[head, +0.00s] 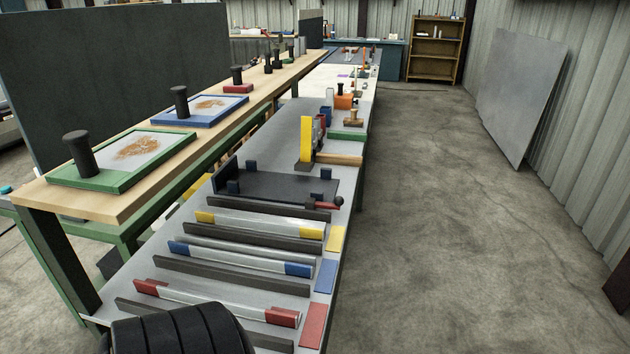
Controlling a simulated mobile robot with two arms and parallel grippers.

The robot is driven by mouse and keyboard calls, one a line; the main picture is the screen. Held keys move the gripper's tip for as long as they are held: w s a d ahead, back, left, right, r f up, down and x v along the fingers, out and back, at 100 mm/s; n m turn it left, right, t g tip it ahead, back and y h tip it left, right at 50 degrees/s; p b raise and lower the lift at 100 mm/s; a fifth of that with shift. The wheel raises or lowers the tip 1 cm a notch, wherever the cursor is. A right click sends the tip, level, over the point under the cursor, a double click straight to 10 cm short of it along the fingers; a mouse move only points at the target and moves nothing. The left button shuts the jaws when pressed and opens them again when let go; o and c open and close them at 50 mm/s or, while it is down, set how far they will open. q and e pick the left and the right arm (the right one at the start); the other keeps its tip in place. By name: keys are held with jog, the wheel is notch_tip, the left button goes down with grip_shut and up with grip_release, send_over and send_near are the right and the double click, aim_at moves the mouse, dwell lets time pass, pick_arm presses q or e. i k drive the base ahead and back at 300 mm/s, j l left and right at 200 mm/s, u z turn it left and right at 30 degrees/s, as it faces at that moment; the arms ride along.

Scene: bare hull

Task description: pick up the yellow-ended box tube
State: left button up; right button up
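The yellow-ended box tube (260,226) is a long pale metal bar with a yellow end at each side. It lies crosswise on the grey bench (208,268), between dark rails and just in front of a dark plate. A yellow patch (335,240) is on the bench's right edge, beside the tube's right end. Neither of my grippers shows in the head view, so I cannot see how they stand relative to the tube.
A blue-ended tube (240,258) and a red-ended tube (215,303) lie nearer. The dark plate (280,185) with blue blocks and a red-handled clamp (328,204) is behind. A wooden bench (120,204) with framed panels stands left. Open floor (450,220) lies right.

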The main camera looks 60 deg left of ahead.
aim_at(313, 230)
jog(key=i+l+u, duration=0.25)
jog(key=i, duration=0.15)
jog(key=i+l+u, duration=0.25)
jog(key=i, duration=0.15)
jog(key=i+u, duration=0.15)
jog(key=u, duration=0.3)
jog(key=i+u, duration=0.15)
jog(key=u, duration=0.3)
jog(key=i+l+u, duration=0.1)
jog(key=u, duration=0.35)
jog(key=i+l+u, duration=0.15)
jog(key=u, duration=0.3)
